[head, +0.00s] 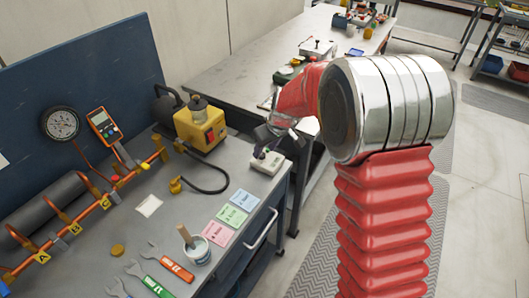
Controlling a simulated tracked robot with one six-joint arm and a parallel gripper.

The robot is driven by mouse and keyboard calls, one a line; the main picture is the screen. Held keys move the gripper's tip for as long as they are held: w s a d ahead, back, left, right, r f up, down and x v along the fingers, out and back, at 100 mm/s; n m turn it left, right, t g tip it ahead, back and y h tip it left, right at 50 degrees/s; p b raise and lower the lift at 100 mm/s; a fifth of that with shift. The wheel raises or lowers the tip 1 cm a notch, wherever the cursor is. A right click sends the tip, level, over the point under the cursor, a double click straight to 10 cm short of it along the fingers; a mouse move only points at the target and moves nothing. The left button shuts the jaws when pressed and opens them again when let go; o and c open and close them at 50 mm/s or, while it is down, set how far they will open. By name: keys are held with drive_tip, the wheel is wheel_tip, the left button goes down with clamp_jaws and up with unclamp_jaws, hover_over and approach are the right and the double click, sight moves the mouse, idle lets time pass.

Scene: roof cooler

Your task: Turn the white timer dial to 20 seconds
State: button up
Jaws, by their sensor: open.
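A small white box (268,165), which looks like the timer, sits near the right edge of the grey workbench (160,225). My gripper (262,152) is at the end of my red arm, just above the top of the box. Its dark fingers are open and seem to hold nothing. The dial cannot be made out, since the fingers cover the top of the box. I cannot tell whether they touch or straddle it. No scale or setting is readable.
A yellow pump (201,128) with a black hose stands left of the box. Coloured cards (218,233), a small pot with a brush (196,250) and wrenches (165,262) lie nearer. Orange pipework (95,215) runs along the left. A second bench (240,80) stands behind.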

sight(262, 156)
drive_tip(key=shift+x, duration=1.4)
drive_tip(key=shift+c, duration=0.6)
drive_tip(key=c, duration=0.9)
drive_tip(key=shift+d, duration=0.15)
